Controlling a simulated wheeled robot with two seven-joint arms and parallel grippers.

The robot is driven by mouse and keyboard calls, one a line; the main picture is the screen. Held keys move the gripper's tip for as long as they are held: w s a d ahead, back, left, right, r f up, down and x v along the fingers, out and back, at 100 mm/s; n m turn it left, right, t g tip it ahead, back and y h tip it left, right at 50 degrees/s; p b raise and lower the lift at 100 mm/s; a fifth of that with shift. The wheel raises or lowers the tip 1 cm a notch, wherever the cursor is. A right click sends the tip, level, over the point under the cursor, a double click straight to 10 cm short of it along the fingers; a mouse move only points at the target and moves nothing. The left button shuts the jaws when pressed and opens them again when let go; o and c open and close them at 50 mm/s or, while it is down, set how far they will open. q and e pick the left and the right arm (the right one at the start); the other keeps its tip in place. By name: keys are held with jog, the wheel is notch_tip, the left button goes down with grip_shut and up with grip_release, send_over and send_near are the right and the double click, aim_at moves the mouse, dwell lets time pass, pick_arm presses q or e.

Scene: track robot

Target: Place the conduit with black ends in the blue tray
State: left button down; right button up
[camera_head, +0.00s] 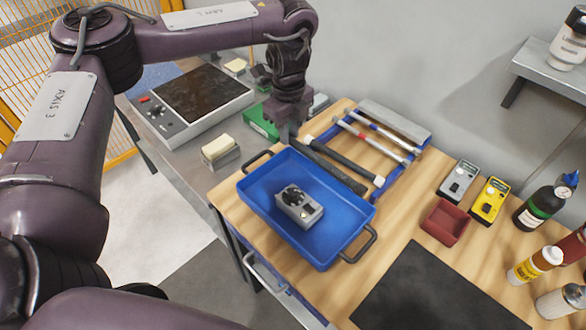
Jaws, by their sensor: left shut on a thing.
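My left gripper (291,134) is at the upper-left corner of the blue tray (262,208), its fingers partly hidden by its own wrist. It is shut on one end of a dark conduit (335,170), which slants down to the right along the tray's far side. Its far end looks black; its near end is hidden at the gripper. The blue tray holds a grey device with a black knob (299,205); no conduit lies in it. My right gripper is out of view.
Behind the dark conduit, a rack holds a black conduit with white ends (345,160), a red-marked conduit (375,139) and a pale one. A red bin (444,222), two meters and several bottles stand right. A black mat (430,292) lies in front.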

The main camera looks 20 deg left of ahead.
pick_arm(q)
jog(key=f+b, duration=0.1)
jog(key=f, duration=0.5)
jog(key=shift+d, duration=0.2)
jog(key=shift+f, duration=0.5)
notch_tip(320, 180, down, 4)
jog(key=shift+r, duration=0.2)
jog(key=shift+s+f+b, duration=0.1)
jog(key=shift+f+b, duration=0.05)
jog(key=shift+b, duration=0.15)
jog(key=c, duration=1.5)
grip_release()
jog(key=shift+c, duration=0.2)
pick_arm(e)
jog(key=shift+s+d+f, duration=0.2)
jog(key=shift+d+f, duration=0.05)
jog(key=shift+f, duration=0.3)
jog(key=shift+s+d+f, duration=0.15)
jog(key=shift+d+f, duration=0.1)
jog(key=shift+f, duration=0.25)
